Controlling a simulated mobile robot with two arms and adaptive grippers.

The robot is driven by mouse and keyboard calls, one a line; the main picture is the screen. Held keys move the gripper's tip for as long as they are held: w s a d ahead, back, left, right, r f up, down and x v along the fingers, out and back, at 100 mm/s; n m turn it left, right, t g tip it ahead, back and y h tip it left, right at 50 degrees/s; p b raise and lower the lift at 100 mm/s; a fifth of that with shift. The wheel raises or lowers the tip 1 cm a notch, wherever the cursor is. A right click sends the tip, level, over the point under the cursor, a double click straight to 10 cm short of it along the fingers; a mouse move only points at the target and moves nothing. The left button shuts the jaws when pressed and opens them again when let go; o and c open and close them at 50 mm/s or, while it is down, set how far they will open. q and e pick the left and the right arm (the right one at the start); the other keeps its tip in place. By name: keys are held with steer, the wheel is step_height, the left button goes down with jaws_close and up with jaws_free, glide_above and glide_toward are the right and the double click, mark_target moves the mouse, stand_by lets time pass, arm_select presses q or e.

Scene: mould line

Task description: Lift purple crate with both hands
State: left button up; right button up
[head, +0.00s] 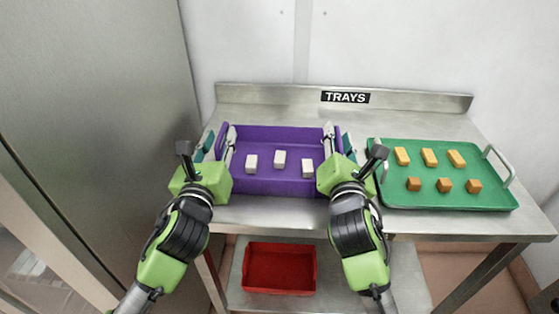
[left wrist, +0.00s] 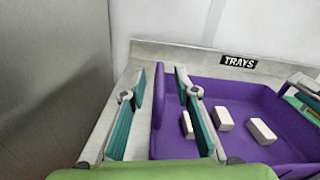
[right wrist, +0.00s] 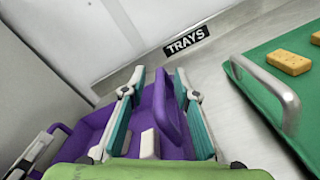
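The purple crate (head: 270,187) sits on the steel table with small white blocks (head: 280,158) inside. My left gripper (head: 219,142) is at the crate's left side. In the left wrist view its teal-padded fingers are apart, with the crate's left handle (left wrist: 159,98) between them. My right gripper (head: 339,142) is at the crate's right side. In the right wrist view its fingers are apart around the right handle (right wrist: 167,115). Gaps show beside the handles, so neither gripper looks closed on the crate. The crate's near corners are partly hidden by my grippers.
A green tray (head: 450,202) with several orange and yellow pieces stands close to the right of my right gripper. A red bin (head: 279,268) is on the lower shelf. A TRAYS label (head: 345,97) marks the back ledge. A tall steel panel (head: 110,90) stands at left.

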arm_select(q)
jaws_close()
arm_select(e)
jaws_close()
arm_select(q)
steer(key=shift+r, duration=0.2)
arm_select(e)
steer(key=shift+r, duration=0.15)
